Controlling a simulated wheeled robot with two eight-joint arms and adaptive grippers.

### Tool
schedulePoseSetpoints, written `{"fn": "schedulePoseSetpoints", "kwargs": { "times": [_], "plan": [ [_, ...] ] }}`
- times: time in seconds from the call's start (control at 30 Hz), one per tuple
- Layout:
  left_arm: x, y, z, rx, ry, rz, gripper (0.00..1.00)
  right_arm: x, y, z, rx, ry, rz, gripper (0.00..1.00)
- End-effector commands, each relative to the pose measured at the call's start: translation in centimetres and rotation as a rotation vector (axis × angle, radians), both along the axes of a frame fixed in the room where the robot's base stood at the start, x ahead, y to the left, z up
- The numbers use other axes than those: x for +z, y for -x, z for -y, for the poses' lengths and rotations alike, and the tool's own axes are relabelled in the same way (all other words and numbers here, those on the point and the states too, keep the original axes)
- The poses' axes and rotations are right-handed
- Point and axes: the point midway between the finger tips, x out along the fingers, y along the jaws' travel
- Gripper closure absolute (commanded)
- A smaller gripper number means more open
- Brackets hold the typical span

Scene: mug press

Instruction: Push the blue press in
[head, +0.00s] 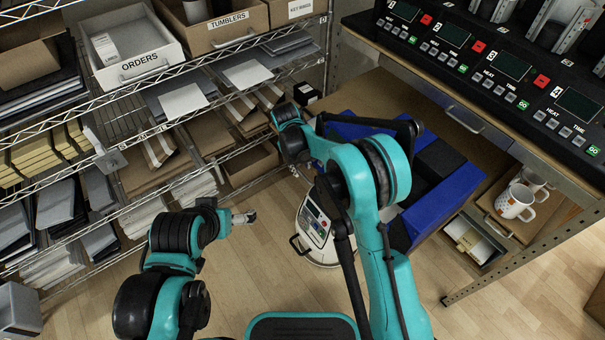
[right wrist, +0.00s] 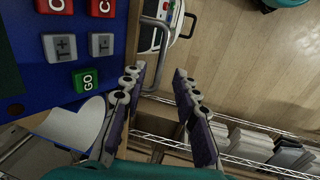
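The blue press (head: 444,212) sits on a wooden shelf below the console bench in the head view, a blue body with black parts, partly hidden behind my right arm. In the right wrist view a blue panel with red, grey and green GO buttons (right wrist: 62,50) fills the upper left and looks like part of the press. My right gripper (right wrist: 158,72) is open and empty, its fingers apart, with the panel to its left and not between them. In the head view its fingers are hidden. My left gripper (head: 243,217) is over the floor, away from the press; its opening is unclear.
A white machine with a keypad (head: 314,226) stands on the floor by the press. A wire rack (head: 130,187) with boxes lines the left. The bench console (head: 500,75) is at upper right, mugs (head: 514,202) below it. Floor at lower right is clear.

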Motion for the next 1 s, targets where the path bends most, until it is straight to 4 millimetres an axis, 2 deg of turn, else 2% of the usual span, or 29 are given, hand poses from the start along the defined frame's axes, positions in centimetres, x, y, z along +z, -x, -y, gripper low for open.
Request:
{"fn": "schedulePoseSetpoints", "kwargs": {
  "times": [0.03,0.1,0.2,0.47,0.6,0.87,1.0],
  "plan": [
    [-0.8,0.0,0.0,0.000,0.000,0.000,0.06,-1.2,-0.1,0.1,-0.001,0.000,0.000,0.70],
    [-1.2,0.0,0.0,0.000,0.000,0.000,0.06,-2.3,-0.2,0.3,-0.001,0.000,0.000,0.70],
    [-1.5,0.0,0.0,0.000,0.000,0.000,0.06,-3.1,-0.3,0.4,0.000,-0.001,0.001,0.70],
    [-1.4,0.0,0.0,0.000,0.000,0.000,0.06,-3.2,-0.3,0.5,0.000,-0.001,0.001,0.70],
    [-1.4,0.0,0.0,0.000,0.000,0.000,0.06,-3.2,-0.3,0.5,0.000,-0.001,0.001,1.00],
    [-1.4,0.0,0.0,0.000,0.000,0.000,0.06,-3.2,-0.5,0.6,0.000,-0.001,0.001,1.00],
    [-1.3,0.0,0.0,0.000,0.000,0.000,0.06,-3.2,-1.6,1.2,-0.001,0.000,0.002,1.00]
  ]
}}
